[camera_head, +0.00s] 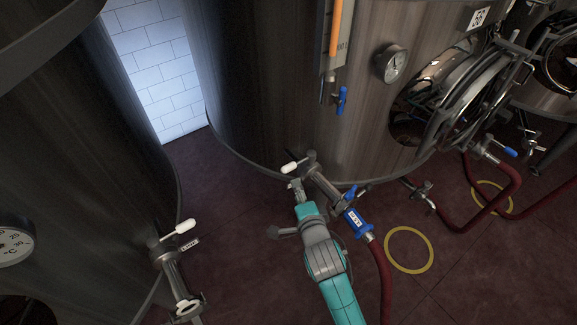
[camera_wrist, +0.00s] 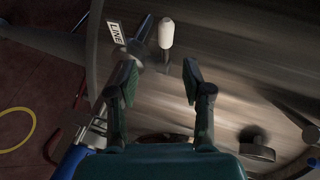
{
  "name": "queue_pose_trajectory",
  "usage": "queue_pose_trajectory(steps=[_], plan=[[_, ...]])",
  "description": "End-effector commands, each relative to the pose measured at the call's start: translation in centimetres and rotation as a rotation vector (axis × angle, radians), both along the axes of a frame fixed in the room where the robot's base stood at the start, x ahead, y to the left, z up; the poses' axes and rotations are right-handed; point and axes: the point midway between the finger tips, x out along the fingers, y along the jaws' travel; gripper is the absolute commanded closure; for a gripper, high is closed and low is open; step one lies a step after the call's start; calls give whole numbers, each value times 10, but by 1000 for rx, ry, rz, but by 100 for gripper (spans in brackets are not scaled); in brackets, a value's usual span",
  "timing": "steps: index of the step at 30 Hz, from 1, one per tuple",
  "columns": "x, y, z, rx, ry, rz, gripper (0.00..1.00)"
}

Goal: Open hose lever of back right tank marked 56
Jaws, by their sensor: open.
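The steel tank (camera_head: 270,90) carries a plate marked 56 (camera_head: 478,17). At its foot, a pipe valve has a white-tipped lever (camera_head: 292,168); the white tip also shows in the wrist view (camera_wrist: 166,33), beside a LINE tag (camera_wrist: 116,32). A blue lever (camera_head: 350,192) sits further along the same pipe, above the blue hose coupling (camera_head: 358,222). My gripper (camera_head: 296,186) is close to the valve, just below the white tip. In the wrist view my gripper (camera_wrist: 160,78) is open and empty, with the white tip ahead of the gap between its fingers.
A red hose (camera_head: 384,275) runs from the coupling to the floor, near a yellow ring (camera_head: 409,250). Another tank (camera_head: 75,130) at left has its own white lever (camera_head: 180,227).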

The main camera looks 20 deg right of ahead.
Motion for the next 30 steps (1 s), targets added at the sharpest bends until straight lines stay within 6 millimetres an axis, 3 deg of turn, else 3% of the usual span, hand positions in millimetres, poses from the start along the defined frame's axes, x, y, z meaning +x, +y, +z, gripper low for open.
queue_pose_trajectory(steps=[8, 24, 30], plan=[[21, -1, 3, 39, -4, -19, 50], [102, -9, -20, 37, -4, -18, 50], [113, -9, -24, 37, -4, -17, 50]])
